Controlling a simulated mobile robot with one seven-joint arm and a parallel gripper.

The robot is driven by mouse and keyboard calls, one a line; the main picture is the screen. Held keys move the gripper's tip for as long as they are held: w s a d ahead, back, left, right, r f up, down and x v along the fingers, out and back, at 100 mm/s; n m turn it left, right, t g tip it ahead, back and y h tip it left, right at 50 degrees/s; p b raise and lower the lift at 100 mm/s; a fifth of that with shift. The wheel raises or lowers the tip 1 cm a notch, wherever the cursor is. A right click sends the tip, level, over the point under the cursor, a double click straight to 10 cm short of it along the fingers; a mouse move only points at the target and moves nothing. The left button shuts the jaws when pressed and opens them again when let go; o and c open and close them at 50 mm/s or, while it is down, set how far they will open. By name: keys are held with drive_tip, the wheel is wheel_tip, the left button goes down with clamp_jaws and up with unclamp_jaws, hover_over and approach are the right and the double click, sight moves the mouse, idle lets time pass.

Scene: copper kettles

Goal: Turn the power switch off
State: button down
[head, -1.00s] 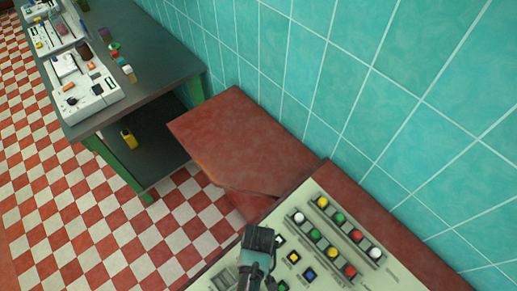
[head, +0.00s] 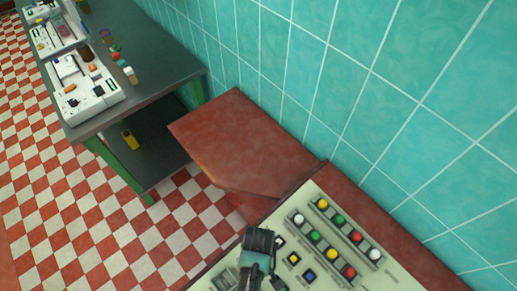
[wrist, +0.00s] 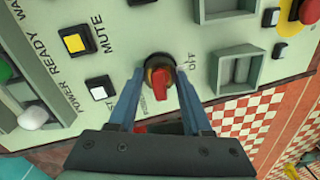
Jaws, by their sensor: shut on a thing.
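The power switch (wrist: 160,82) is a red rotary knob on a dark round base, in the middle of the wrist view. An "OFF" label is printed to its right and a "POWER" label below it. My gripper (wrist: 158,74) is shut on the knob, with one blue-grey finger on each side. The knob's exact angle is hard to read between the fingers. In the head view my arm's end covers the switch, on the pale control panel (head: 325,270).
Yellow and white square buttons (wrist: 76,43) lie left of the switch. Empty square frames (wrist: 238,72) and a red button (wrist: 309,10) lie to its right. The head view shows rows of coloured buttons (head: 338,218), a tiled wall (head: 400,100) and a dark side table (head: 150,70).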

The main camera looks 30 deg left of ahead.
drive_tip(key=shift+c, duration=1.7)
unclamp_jaws()
wheel_tip(320, 180, up, 13)
drive_tip(key=b, duration=0.1)
